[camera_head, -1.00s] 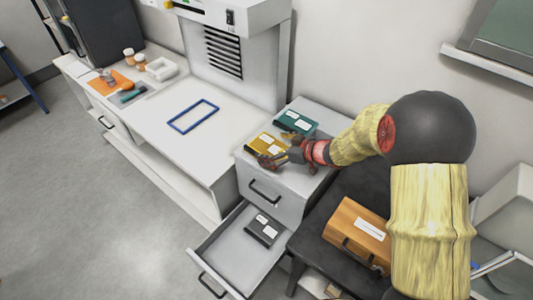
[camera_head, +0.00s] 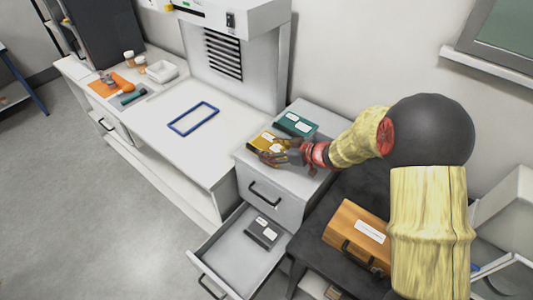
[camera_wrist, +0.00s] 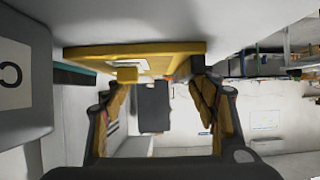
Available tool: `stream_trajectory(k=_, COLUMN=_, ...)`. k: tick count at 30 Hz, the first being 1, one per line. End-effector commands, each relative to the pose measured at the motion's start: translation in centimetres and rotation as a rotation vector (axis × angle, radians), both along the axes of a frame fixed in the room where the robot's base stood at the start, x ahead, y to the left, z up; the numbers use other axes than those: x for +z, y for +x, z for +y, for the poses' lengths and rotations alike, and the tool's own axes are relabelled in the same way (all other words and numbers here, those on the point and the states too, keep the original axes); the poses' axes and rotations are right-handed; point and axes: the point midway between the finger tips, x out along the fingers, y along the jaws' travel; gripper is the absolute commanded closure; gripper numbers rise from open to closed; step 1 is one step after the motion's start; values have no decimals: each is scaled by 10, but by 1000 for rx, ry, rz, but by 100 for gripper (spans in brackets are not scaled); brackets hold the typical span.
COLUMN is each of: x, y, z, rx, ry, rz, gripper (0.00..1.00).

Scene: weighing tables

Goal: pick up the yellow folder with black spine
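The yellow folder (camera_head: 257,144) lies on top of the drawer cabinet, with a white label on it, partly covered by my gripper (camera_head: 270,155). In the wrist view the yellow folder (camera_wrist: 165,48) is seen nearly edge-on at the top, just beyond the fingertips. My gripper (camera_wrist: 162,75) has its two fingers spread well apart there, with nothing held between them. Whether a fingertip touches the folder I cannot tell. Its black spine is not clearly seen.
A teal folder (camera_head: 296,122) lies behind the yellow one on the cabinet (camera_head: 285,180). A dark folder (camera_head: 262,232) lies in the open drawer (camera_head: 236,262) below. An orange-brown case (camera_head: 357,232) stands on the black table at right. A blue frame (camera_head: 193,118) lies on the white table.

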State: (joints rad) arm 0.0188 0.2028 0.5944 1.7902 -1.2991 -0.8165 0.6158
Motion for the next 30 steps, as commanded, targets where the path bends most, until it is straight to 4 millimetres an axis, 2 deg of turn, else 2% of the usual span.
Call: stream_trajectory(k=30, x=0, y=0, z=0, rx=0, ry=-1, rz=1, gripper=100)
